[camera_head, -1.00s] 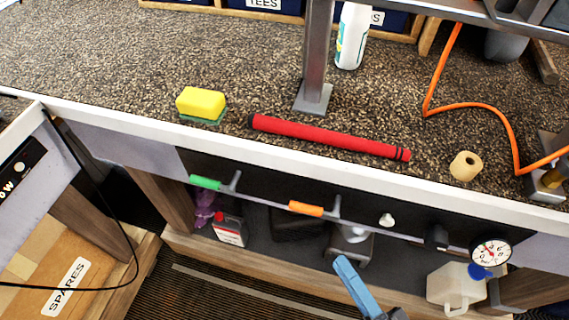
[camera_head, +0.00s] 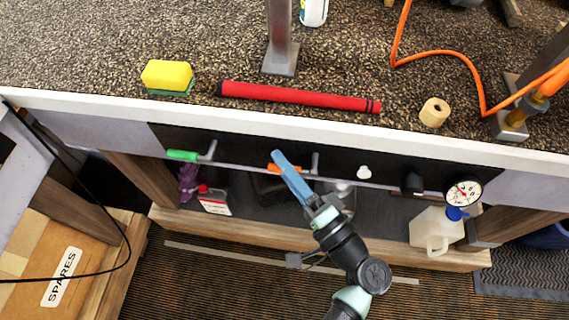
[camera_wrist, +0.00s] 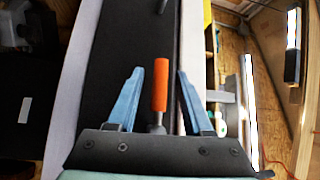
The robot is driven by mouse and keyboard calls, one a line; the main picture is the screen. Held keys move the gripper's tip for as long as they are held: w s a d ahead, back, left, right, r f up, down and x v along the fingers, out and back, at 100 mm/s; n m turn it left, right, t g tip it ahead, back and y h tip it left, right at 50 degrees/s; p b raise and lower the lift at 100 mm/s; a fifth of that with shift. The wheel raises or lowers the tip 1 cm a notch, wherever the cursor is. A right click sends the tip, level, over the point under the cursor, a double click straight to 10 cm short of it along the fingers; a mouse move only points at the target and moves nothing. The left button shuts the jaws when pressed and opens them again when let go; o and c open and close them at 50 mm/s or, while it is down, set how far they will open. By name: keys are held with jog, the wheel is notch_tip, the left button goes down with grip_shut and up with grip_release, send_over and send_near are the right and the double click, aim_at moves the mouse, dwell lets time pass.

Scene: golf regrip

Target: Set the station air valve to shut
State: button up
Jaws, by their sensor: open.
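A valve lever with an orange sleeve (camera_head: 284,169) sticks out of the dark panel under the bench's front edge. A second lever with a green sleeve (camera_head: 182,155) is on the same panel to its left. I cannot read a label telling which is the station air valve. My gripper (camera_head: 279,158) is at the orange lever and partly covers it in the head view. In the wrist view the orange sleeve (camera_wrist: 160,84) lies between my two open blue fingers (camera_wrist: 158,92), with a gap on each side. Nothing is gripped.
A white knob (camera_head: 364,172), a black knob (camera_head: 412,182) and a pressure gauge (camera_head: 463,193) are to the right on the panel. Below are a red-capped can (camera_head: 214,200) and a white jug (camera_head: 436,230). A red grip (camera_head: 300,97) and sponge (camera_head: 167,75) lie on the bench.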

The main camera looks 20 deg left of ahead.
jog(key=shift+c, duration=0.3)
grip_shut()
dwell(1.2)
